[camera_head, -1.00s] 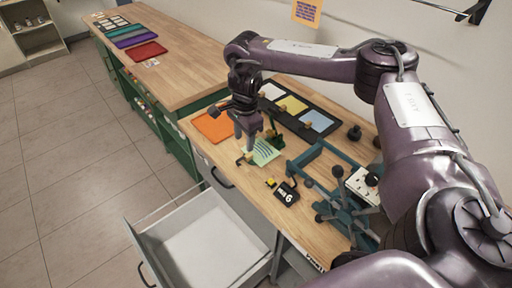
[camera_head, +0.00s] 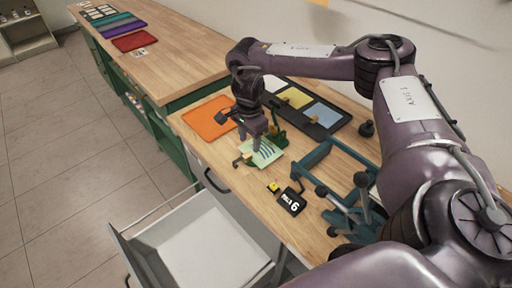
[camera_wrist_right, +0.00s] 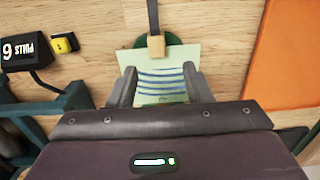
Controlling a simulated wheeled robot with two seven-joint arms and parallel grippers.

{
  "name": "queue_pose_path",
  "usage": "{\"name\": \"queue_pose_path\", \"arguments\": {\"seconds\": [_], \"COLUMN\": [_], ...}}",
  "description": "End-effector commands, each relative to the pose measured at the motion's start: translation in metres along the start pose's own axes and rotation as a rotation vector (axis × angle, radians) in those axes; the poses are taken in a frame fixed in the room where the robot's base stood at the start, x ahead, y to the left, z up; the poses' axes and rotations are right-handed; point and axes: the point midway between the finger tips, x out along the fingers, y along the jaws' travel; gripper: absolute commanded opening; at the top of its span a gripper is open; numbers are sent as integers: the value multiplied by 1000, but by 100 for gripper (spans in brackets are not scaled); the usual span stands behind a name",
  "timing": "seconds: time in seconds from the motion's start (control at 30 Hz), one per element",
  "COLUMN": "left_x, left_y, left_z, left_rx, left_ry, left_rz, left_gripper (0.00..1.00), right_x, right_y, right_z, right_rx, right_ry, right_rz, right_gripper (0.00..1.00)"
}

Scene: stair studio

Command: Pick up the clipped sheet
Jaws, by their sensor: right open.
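The clipped sheet (camera_head: 264,153) is pale green with dark blue wavy lines and lies at the green clip stand on the wooden bench. In the right wrist view the sheet (camera_wrist_right: 162,80) has a tan clip block (camera_wrist_right: 156,46) on its edge, at the end of a dark strip. My right gripper (camera_head: 257,143) is over the sheet, pointing down. In the wrist view its two open fingers (camera_wrist_right: 160,88) stand at either side of the sheet's striped part. Whether they touch it I cannot tell. My left gripper is not in view.
An orange tray (camera_head: 209,118) lies left of the sheet. A dark tray with coloured panels (camera_head: 321,115) is behind it. A black counter marked "PULLS 6" (camera_head: 291,201) and a teal frame with knobs (camera_head: 345,190) stand in front and right. An open drawer (camera_head: 205,245) juts out below.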

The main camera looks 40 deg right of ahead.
Motion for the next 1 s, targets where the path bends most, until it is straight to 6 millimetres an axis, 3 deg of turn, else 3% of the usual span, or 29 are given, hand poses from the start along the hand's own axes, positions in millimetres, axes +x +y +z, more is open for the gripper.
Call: {"name": "queue_pose_path", "arguments": {"seconds": [0.13,0.3,0.57,0.9,1.0], "left_x": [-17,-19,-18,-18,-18], "left_y": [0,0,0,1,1], "left_z": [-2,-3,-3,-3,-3], "left_rx": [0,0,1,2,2], "left_ry": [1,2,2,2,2], "left_rz": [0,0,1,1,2], "left_gripper": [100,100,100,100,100], "right_x": [19,41,45,44,44], "right_y": [5,4,3,3,3], "right_z": [3,3,3,3,3], "right_rx": [1,2,2,2,2], "right_ry": [1,0,-1,0,0], "right_rz": [5,2,0,0,0], "right_gripper": [45,45,45,2,0]}}
